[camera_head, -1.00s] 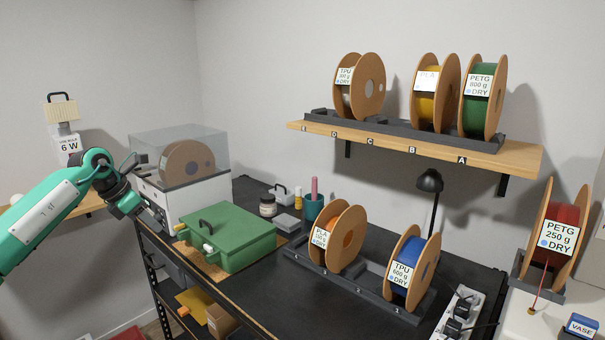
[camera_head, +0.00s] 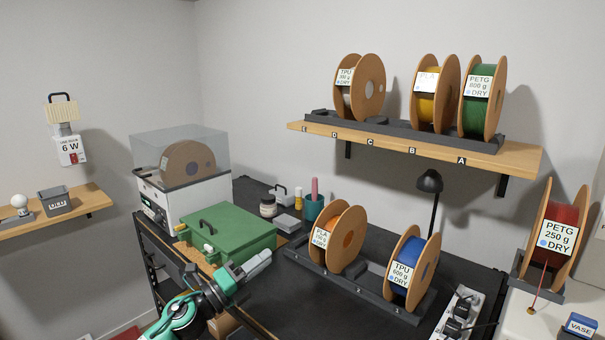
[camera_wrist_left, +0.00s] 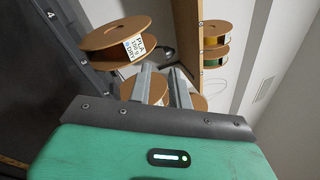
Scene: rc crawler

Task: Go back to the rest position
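My left gripper (camera_head: 258,264) is in front of the green box (camera_head: 230,237), over the black bench (camera_head: 290,300). In the left wrist view its two fingers (camera_wrist_left: 162,85) stand apart with nothing held between them. The left forearm comes up from the bottom edge of the head view. My right gripper is not in view.
The orange PLA spool (camera_head: 345,235) and the blue TPU spool (camera_head: 415,262) stand in a dark rack right of the gripper. The dryer (camera_head: 185,200) is behind the green box. A wall shelf (camera_head: 420,148) holds three spools. A small shelf (camera_head: 90,203) hangs at the left.

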